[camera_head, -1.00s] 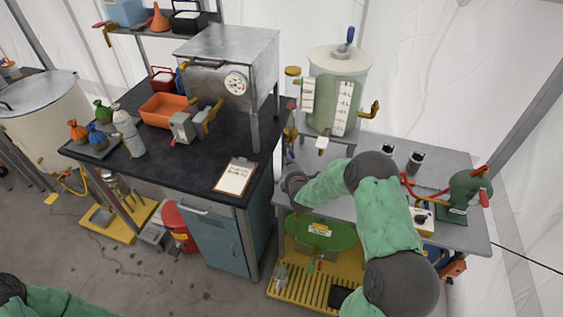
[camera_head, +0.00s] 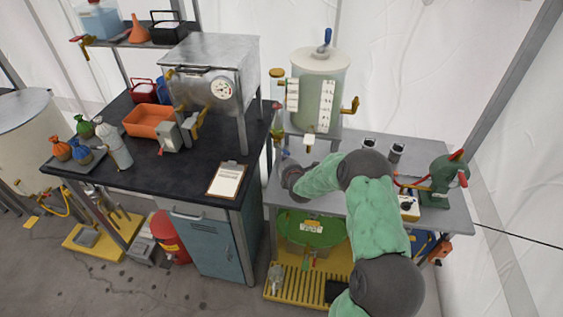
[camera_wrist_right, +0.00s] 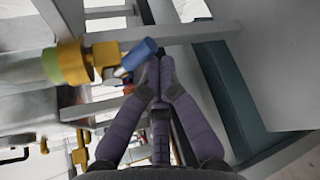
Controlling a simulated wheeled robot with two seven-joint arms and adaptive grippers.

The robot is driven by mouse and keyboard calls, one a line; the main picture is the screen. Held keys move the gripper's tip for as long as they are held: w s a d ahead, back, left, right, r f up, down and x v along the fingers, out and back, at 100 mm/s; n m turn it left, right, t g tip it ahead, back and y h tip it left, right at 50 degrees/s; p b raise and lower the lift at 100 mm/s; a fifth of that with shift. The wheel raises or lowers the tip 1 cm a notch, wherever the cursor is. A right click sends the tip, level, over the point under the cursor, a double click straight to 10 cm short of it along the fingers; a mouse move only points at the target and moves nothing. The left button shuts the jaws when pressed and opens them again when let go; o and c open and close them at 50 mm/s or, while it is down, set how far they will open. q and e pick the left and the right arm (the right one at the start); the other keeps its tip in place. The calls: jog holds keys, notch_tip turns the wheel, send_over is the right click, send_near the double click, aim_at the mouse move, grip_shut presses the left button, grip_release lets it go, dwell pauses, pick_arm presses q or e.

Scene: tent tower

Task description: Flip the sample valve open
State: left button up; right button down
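In the right wrist view a small valve shows a yellow and green round body (camera_wrist_right: 70,62), a brass-coloured stem and a blue handle (camera_wrist_right: 138,54). No label is readable, so I cannot tell for sure that it is the sample valve. My right gripper (camera_wrist_right: 156,72) has its purple fingers together, with the tips just beside the blue handle; I cannot tell whether they touch it. Nothing shows between the fingers. In the head view my right wrist reaches to the left edge of the grey bench, below the tank (camera_head: 318,85); its fingers are largely hidden. My left gripper is out of view.
The grey bench (camera_head: 430,220) holds a green hand pump (camera_head: 445,178) and two dark-topped cups. A black-topped table (camera_head: 185,170) with a clipboard (camera_head: 227,180) and a metal oven (camera_head: 213,65) stands to the left.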

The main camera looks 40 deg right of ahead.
aim_at(289, 155)
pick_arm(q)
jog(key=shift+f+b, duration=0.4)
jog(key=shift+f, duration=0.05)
pick_arm(e)
jog(key=shift+s+d+r, duration=0.3)
jog(key=shift+r, duration=0.4)
jog(key=shift+s+d+r, duration=0.25)
jog(key=shift+s+r, duration=0.05)
jog(key=shift+r, duration=0.45)
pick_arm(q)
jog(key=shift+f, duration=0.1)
